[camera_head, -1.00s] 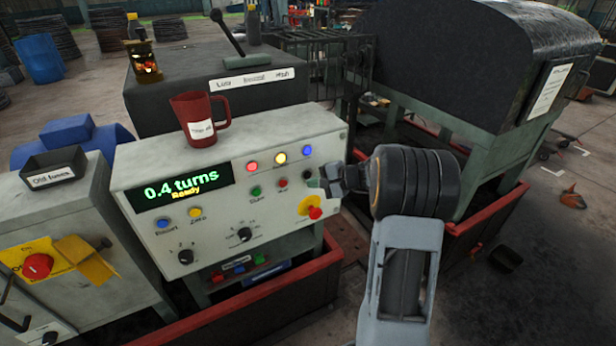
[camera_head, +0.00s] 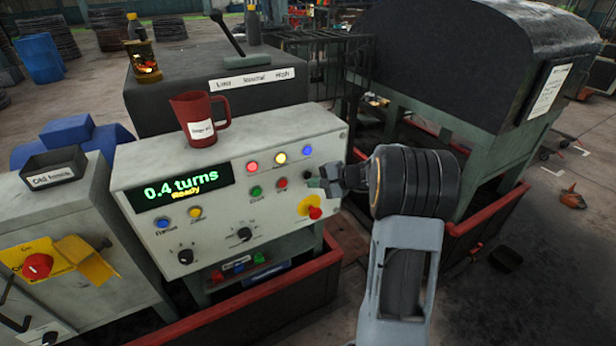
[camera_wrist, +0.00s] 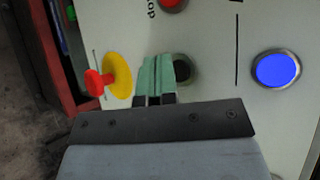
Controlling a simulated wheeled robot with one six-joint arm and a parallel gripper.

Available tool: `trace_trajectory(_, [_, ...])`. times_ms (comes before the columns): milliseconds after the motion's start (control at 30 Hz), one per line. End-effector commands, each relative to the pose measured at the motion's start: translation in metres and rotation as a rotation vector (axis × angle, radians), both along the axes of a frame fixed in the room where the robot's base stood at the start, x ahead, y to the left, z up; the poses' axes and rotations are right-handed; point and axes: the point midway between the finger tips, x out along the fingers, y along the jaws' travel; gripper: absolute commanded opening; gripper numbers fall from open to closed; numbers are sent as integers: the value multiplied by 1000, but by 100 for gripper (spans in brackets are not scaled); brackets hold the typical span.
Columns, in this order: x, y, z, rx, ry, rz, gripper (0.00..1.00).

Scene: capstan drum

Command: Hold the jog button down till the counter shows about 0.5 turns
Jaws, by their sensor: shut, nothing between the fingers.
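The counter display (camera_head: 180,186) on the grey control panel reads "0.4 turns" and "Ready" in the body camera view. A dark round button (camera_head: 308,174) sits at the right end of the lower button row; I cannot read a jog label on it. My gripper (camera_head: 320,183) is shut and empty, with its greenish fingertips right at this button. In the wrist view my fingertips (camera_wrist: 158,72) partly cover the dark button (camera_wrist: 184,70). I cannot tell whether they touch it.
A red emergency stop (camera_head: 315,212) on a yellow plate is just below my fingertips. Green (camera_head: 256,192) and red (camera_head: 281,184) buttons lie to the left, and a blue lamp (camera_head: 306,150) above. A red mug (camera_head: 200,117) stands on the panel top.

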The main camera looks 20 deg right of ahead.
Motion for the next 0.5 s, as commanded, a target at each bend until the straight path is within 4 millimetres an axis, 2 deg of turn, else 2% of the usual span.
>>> trace_trajectory(500, [5, 1, -1, 0, 0, 0, 0])
